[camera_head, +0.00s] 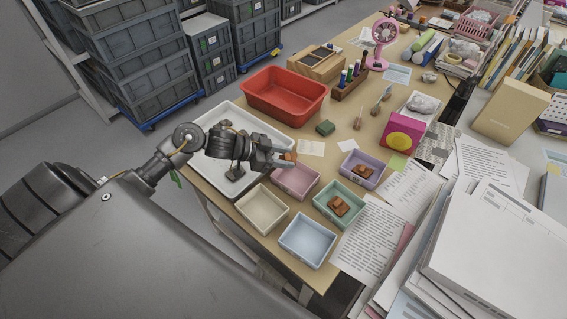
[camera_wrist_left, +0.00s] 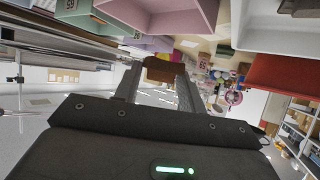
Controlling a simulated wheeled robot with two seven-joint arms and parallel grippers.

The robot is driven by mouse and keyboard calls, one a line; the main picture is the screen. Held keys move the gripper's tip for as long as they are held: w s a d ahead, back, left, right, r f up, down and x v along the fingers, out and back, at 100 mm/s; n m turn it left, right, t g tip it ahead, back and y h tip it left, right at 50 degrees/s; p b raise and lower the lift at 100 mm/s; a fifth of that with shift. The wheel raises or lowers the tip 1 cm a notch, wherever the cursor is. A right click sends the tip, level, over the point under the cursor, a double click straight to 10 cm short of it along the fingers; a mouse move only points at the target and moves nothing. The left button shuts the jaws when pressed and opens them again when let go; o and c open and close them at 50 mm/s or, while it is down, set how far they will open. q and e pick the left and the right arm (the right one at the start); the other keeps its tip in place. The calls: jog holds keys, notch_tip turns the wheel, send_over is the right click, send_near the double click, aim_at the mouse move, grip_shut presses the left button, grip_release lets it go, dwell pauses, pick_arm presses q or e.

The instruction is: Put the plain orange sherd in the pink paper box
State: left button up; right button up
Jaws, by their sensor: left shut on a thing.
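My left gripper (camera_head: 284,160) is shut on an orange-brown sherd (camera_head: 291,155), which sits at the fingertips near the far left edge of the pink paper box (camera_head: 296,194). In the left wrist view the sherd (camera_wrist_left: 160,70) is pinched between the two fingers (camera_wrist_left: 158,76), and its face looks plain. The pink box (camera_wrist_left: 190,18) shows at the top of that view, apart from the sherd. The inside of the pink box that shows in the head view looks empty. My right gripper is not in view.
Around the pink box stand a cream box (camera_head: 262,226), a blue box (camera_head: 306,259), a green box (camera_head: 322,210) holding sherds and a purple box (camera_head: 374,184) holding a sherd. A white tray (camera_head: 262,120) with dark pieces lies under my left arm. A red bin (camera_head: 285,109) stands behind.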

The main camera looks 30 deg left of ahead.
pick_arm(q)
jog(key=shift+w+a+f, duration=0.1)
jog(key=shift+w+f, duration=0.05)
jog(key=shift+f, duration=0.75)
jog(key=shift+w+a+f, duration=0.1)
jog(key=shift+f, duration=0.75)
jog(key=shift+f, duration=0.65)
jog(key=o, duration=1)
jog(key=shift+c, duration=0.2)
jog(key=shift+r, duration=0.15)
jog(key=v, duration=1.2)
jog(key=shift+r, duration=0.5)
